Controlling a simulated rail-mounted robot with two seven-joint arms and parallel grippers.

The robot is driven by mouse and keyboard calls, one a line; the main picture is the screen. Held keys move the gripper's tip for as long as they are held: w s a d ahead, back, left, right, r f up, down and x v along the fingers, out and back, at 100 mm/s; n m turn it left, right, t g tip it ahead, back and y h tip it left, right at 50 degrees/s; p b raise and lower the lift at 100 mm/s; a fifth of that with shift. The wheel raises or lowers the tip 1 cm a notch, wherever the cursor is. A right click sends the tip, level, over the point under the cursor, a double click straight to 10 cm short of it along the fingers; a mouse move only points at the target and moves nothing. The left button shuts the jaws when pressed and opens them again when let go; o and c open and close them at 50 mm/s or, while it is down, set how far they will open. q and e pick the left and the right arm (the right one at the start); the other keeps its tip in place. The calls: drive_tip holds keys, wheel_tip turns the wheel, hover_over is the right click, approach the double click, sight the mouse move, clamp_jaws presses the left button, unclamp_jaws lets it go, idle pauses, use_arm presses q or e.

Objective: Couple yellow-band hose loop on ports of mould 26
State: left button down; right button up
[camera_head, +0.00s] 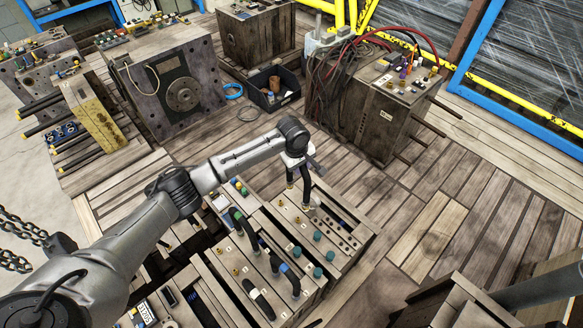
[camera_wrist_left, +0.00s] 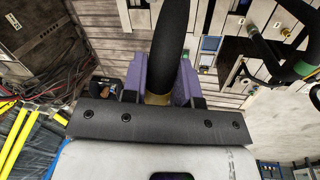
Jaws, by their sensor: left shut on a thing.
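My left gripper (camera_head: 300,164) is shut on a black hose loop (camera_head: 306,186), above the far end of a row of moulds. The left wrist view shows its two purple fingers (camera_wrist_left: 160,84) on either side of the thick black hose (camera_wrist_left: 170,40). A yellowish band (camera_wrist_left: 157,99) shows low between them. In the head view the hose hangs over the mould nearest the gripper (camera_head: 345,245), which has several ports on top. I cannot read a number 26, nor tell whether the hose ends touch the ports. My right gripper is not in view.
Other hose loops, with a green band (camera_head: 238,214) and a blue band (camera_head: 284,268), stand on neighbouring moulds. A large mould with cables (camera_head: 385,115) stands at the back right. A dark bin (camera_head: 272,90) lies behind. Plank floor at the right (camera_head: 440,225) is clear.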

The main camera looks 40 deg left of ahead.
use_arm(q)
drive_tip(key=s+a+f+n+b, duration=0.1)
drive_tip(key=f+b, duration=0.4)
drive_tip(key=f, duration=0.5)
drive_tip(key=shift+a+f+n, duration=0.2)
drive_tip(key=shift+a+n, duration=0.3)
drive_tip(key=shift+a, duration=0.55)
drive_tip(key=shift+b, duration=0.3)
drive_tip(key=shift+s+p, duration=0.1)
drive_tip(key=shift+p, duration=0.4)
drive_tip(key=shift+s+p, duration=0.1)
drive_tip(key=shift+p, duration=0.25)
drive_tip(key=shift+f+p, duration=0.15)
drive_tip(key=shift+p, duration=0.3)
